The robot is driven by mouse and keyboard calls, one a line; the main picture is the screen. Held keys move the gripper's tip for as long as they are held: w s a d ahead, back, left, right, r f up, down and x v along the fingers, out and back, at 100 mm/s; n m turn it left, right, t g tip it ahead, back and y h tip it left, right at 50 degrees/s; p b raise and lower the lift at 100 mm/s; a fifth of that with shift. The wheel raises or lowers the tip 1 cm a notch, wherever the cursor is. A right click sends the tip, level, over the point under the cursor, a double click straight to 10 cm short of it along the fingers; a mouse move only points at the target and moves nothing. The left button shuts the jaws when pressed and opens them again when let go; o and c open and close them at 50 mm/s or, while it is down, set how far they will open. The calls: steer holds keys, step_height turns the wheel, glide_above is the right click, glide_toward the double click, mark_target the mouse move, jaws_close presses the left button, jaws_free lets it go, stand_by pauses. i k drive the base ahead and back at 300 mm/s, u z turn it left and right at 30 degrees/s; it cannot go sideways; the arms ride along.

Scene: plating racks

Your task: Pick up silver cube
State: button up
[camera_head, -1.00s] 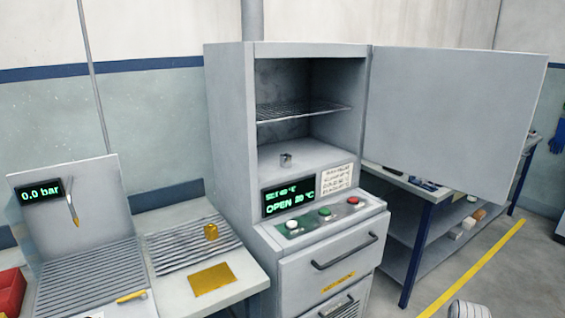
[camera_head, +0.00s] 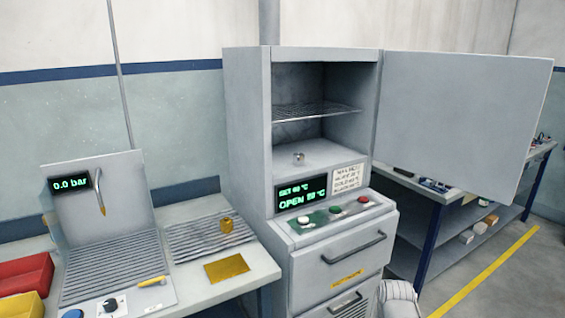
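A small silver metal piece (camera_head: 299,157) sits on the floor of the open grey cabinet (camera_head: 246,140), below the wire shelf. It is too small to tell whether it is a true cube. It stands upright near the front of the cavity, with clear space around it. My gripper is not seen; only a pale rounded piece, which looks like part of my arm, shows at the bottom edge, in front of the cabinet's lower drawers.
The cabinet door (camera_head: 455,120) stands wide open to the right. A wire shelf (camera_head: 312,112) crosses the cavity above the silver piece. A gold piece (camera_head: 226,225) stands on a ribbed rack on the left bench. Red (camera_head: 25,272) and yellow bins are at far left.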

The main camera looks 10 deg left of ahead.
mark_target(298, 158)
steer(key=u, duration=1.15)
steer(key=i, duration=0.5)
